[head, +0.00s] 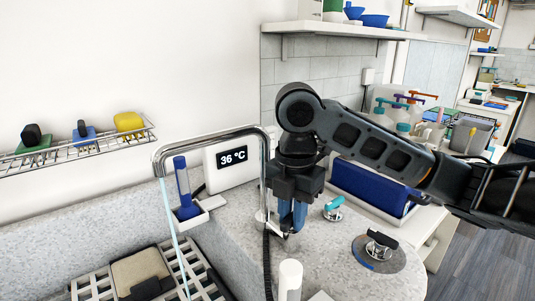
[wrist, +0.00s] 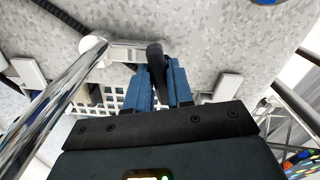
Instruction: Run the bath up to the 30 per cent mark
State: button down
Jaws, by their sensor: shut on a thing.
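My gripper (head: 290,218) points down at the speckled grey ledge beside the bath (head: 215,262). Its blue fingers are shut on a black lever handle; the wrist view shows the handle (wrist: 156,62) between the fingertips (wrist: 162,84). A chrome arm joins the handle to a white round cap (wrist: 92,46). The chrome arched spout (head: 210,138) reaches over the bath, and a thin pale blue stream (head: 172,222) falls from it. The white grid floor of the bath shows. I cannot make out a 30 per cent mark or the water level.
A display (head: 232,158) reads 36 °C. A blue upright item (head: 184,190) stands in a small white holder. To the right are a teal-handled lever (head: 334,206), a black-handled lever (head: 381,240) on a round plate, and a blue block (head: 368,188). A white post (head: 289,278) stands in front.

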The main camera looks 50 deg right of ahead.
jog(key=shift+m, duration=0.4)
jog(key=shift+r+m+p, duration=0.1)
jog(key=shift+m+p, duration=0.4)
jog(key=shift+p, duration=0.1)
jog(key=shift+m+p, duration=0.4)
jog(key=shift+m, duration=0.3)
jog(key=c, duration=1)
grip_release()
